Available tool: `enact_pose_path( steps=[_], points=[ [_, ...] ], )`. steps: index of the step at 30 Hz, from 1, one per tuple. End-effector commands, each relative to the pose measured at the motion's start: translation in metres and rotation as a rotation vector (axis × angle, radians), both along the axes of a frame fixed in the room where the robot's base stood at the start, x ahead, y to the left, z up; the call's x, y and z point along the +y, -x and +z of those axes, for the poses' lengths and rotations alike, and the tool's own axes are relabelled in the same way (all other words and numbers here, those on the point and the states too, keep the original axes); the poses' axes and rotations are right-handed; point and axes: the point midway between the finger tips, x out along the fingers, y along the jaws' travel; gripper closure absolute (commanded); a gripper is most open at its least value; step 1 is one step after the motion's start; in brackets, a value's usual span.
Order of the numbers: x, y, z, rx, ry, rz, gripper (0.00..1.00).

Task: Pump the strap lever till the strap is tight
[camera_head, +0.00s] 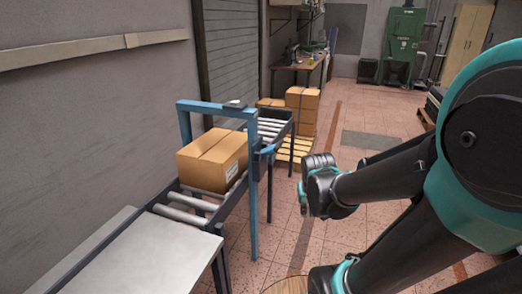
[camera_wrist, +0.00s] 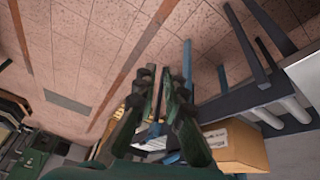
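A blue frame (camera_head: 215,107) stands over a roller conveyor, and a small dark fitting sits on its top bar. A brown carton (camera_head: 210,160) with a white label lies on the rollers at the frame. I cannot clearly make out a strap or a strap lever in either view. My gripper (camera_head: 305,190) hangs in the air to the right of the frame, apart from it and from the carton. In the wrist view my gripper (camera_wrist: 157,72) has two dark fingers with a narrow gap between their tips, and nothing shows held. The carton (camera_wrist: 235,145) is to the right of the fingers there.
A pale metal table (camera_head: 150,262) joins the conveyor's near end. More cartons (camera_head: 302,108) stand on a wooden pallet (camera_head: 295,148) behind. A grey wall runs along the left. A workbench (camera_head: 298,62) and a green machine (camera_head: 404,45) are farther back. The tiled floor in the middle is clear.

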Motion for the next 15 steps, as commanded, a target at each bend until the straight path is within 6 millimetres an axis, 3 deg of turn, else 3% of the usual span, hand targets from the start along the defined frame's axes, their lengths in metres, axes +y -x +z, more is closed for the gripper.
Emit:
enact_pose_path(
  steps=[1,8,15],
  points=[
    [0.002,-0.02,0.01,-0.001,0.022,-0.007,0.99],
    [0.012,-0.109,0.053,-0.029,0.133,-0.078,1.0],
    [0.043,-0.2,0.095,-0.103,0.241,-0.152,1.0]
  ],
)
